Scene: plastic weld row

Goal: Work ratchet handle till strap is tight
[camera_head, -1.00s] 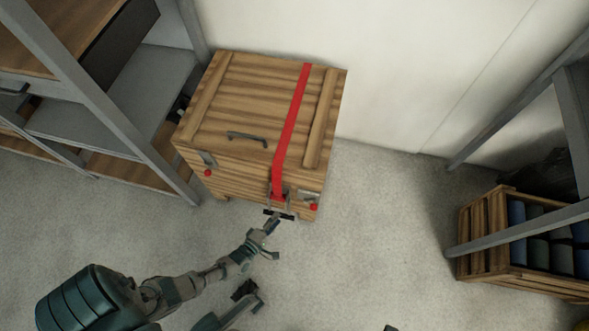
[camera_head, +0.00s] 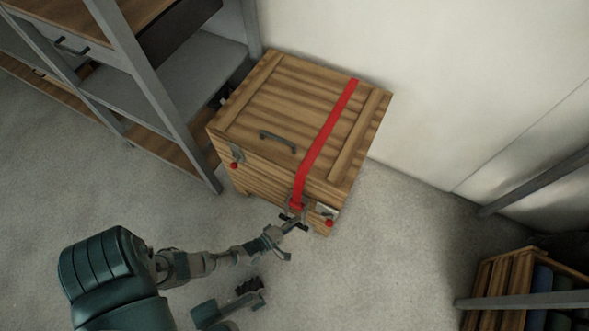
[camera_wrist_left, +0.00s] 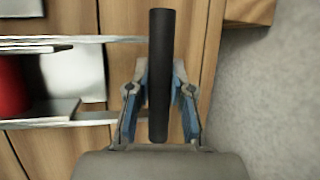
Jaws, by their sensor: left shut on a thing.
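A red strap (camera_head: 326,135) runs over the lid of a wooden crate (camera_head: 252,100) and down its front face. It ends at a small metal ratchet (camera_head: 291,208) low on that face; its details are too small to tell from the head. In the left wrist view, the ratchet's metal plates (camera_wrist_left: 78,75) and part of the red strap (camera_wrist_left: 11,85) show at left. My left gripper (camera_head: 292,220) is at the ratchet. In the wrist view its fingers (camera_wrist_left: 160,92) are shut on the black ratchet handle (camera_wrist_left: 160,40).
Grey metal shelving (camera_head: 150,95) stands close at the crate's left, and a pale wall (camera_head: 440,90) is behind it. Another wooden crate (camera_head: 497,290) with rolled items stands at lower right, behind a grey post (camera_head: 525,300). The floor (camera_head: 390,260) between is clear.

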